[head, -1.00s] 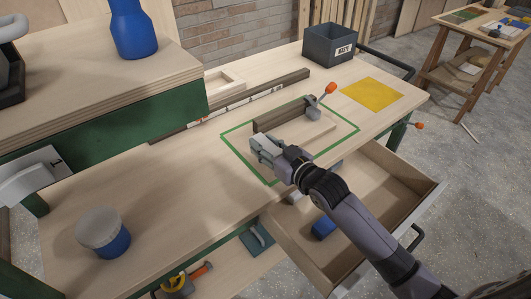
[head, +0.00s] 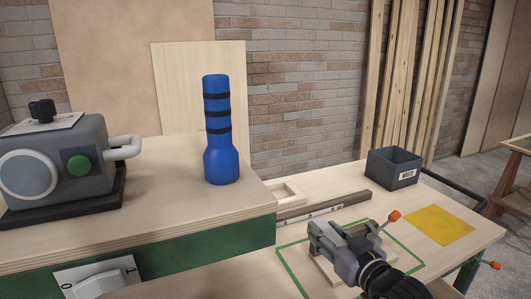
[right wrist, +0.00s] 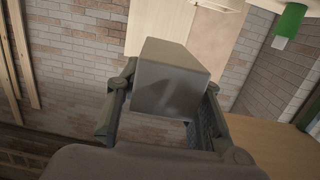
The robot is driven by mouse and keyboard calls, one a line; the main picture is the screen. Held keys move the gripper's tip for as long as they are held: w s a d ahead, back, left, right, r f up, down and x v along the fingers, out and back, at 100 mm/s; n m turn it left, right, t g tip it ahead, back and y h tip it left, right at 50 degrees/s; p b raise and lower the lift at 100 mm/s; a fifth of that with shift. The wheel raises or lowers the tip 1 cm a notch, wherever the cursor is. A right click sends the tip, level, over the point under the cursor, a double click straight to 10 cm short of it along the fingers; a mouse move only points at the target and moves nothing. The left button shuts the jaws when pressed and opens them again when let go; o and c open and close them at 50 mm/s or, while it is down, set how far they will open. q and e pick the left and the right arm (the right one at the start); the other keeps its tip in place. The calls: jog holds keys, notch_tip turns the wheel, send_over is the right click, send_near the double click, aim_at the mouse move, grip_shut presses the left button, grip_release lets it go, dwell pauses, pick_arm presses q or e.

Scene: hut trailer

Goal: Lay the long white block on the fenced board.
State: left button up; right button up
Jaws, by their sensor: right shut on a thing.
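My right gripper (head: 328,237) is shut on a block at the green-taped area of the bench. In the right wrist view the block (right wrist: 170,78) is a plain grey-white box shape, seen nearly end-on between the fingers, so its length is hidden. The fenced board (head: 322,270) is pale wood, lying inside the green tape outline. My gripper and wrist cover most of it and its dark fence in the head view. I cannot tell whether the block touches the board. My left gripper is not in view.
A clamp with an orange knob (head: 394,216) stands close beyond my right gripper. Behind are a dark wooden bar (head: 350,200), a pale wooden frame (head: 285,192) and a dark bin (head: 394,167). A yellow sheet (head: 438,225) lies right. A blue bottle (head: 221,140) and grey machine (head: 55,155) stand left.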

jog(key=s+d+f+m+h+p, duration=0.1)
jog(key=s+f, duration=0.3)
jog(key=s, duration=0.6)
jog(key=s+d+f+m+h, duration=0.1)
jog(key=s+f+h, duration=0.3)
jog(key=s, duration=0.6)
jog(key=shift+s+d+f+m+t+p, duration=0.25)
jog(key=shift+m+t+p, duration=0.15)
jog(key=shift+m, duration=0.4)
jog(key=shift+w, duration=0.1)
